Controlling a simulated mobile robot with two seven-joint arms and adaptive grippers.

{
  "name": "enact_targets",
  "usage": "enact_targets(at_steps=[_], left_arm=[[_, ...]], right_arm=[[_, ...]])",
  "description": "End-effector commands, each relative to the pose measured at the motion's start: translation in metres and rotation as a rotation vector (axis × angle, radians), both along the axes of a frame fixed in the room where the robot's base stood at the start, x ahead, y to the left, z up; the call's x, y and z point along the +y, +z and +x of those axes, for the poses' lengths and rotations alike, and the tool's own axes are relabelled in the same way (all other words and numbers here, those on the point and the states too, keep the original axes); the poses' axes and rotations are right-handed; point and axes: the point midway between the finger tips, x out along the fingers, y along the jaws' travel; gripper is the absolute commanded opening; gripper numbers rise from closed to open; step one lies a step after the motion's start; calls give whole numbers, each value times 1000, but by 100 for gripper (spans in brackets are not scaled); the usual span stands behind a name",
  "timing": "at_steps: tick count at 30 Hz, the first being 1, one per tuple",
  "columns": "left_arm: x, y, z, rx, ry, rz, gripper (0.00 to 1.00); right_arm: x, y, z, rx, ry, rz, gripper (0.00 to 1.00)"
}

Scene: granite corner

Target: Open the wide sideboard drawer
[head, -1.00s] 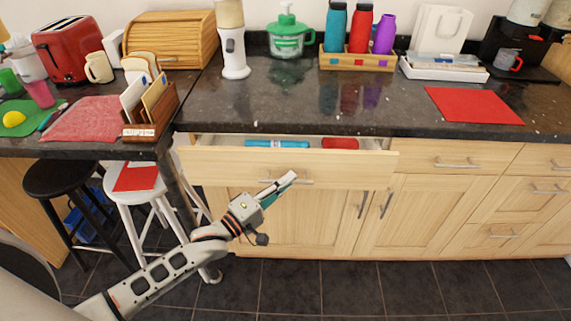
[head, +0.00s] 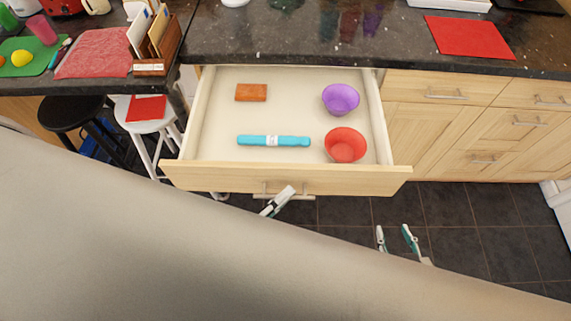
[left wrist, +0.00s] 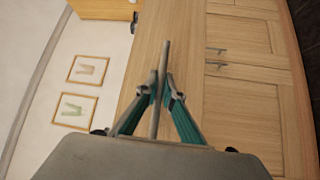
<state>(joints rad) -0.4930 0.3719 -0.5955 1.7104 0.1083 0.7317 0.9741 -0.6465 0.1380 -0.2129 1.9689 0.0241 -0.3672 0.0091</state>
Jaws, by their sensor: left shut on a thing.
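The wide sideboard drawer (head: 215,179) is pulled far out, and its inside shows from above. Its bar handle (head: 300,196) is on the front panel. My left gripper (head: 279,201) is at the handle, its fingers shut on it. In the left wrist view, the left gripper (left wrist: 162,92) has both fingertips closed on the handle bar (left wrist: 164,58). My right gripper (head: 397,238) is open and empty over the floor, right of and below the drawer front. My own arm or body covers the lower part of the head view.
The drawer holds a purple bowl (head: 340,99), a red bowl (head: 346,145), a blue cylinder-like item (head: 273,141) and a brown block (head: 251,92), spread apart. A white stool (head: 146,123) stands left of the drawer. Dark tiled floor (head: 455,210) is clear at right.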

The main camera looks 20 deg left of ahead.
Motion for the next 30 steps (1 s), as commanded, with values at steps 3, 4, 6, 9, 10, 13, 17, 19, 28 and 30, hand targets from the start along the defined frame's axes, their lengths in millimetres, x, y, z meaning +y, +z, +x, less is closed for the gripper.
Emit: enact_targets(at_steps=[3, 4, 6, 9, 10, 13, 17, 19, 28, 30], left_arm=[[-7, 0, -26, 3, 0, -1, 0], [-9, 0, -31, 4, -1, 0, 0], [-12, 0, -42, 2, 0, 0, 0], [-15, 0, -55, 1, 1, -1, 0], [-16, 0, -58, 1, 0, 0, 0], [-18, 0, -65, -1, 1, 1, 0], [-20, 0, -71, -1, 1, 0, 0], [-21, 0, -72, -1, 0, 0, 0], [-21, 0, -73, -1, 0, 0, 0], [-21, 0, -73, -1, 0, 0, 18]], right_arm=[[-1, 3, -1, 3, 1, -3, 40], [-1, 3, -1, 4, 1, -3, 40], [-1, 2, -2, 7, 1, -4, 40], [-1, 1, -3, 10, 1, -5, 40], [-2, 1, -3, 11, 1, -5, 40], [-2, 1, -4, 13, 2, -6, 40], [-2, 1, -4, 13, 1, -5, 40], [-2, 2, -4, 13, 1, -5, 40], [-1, 5, -2, 7, 1, -4, 40], [-1, 6, -2, 6, 1, -3, 40]])
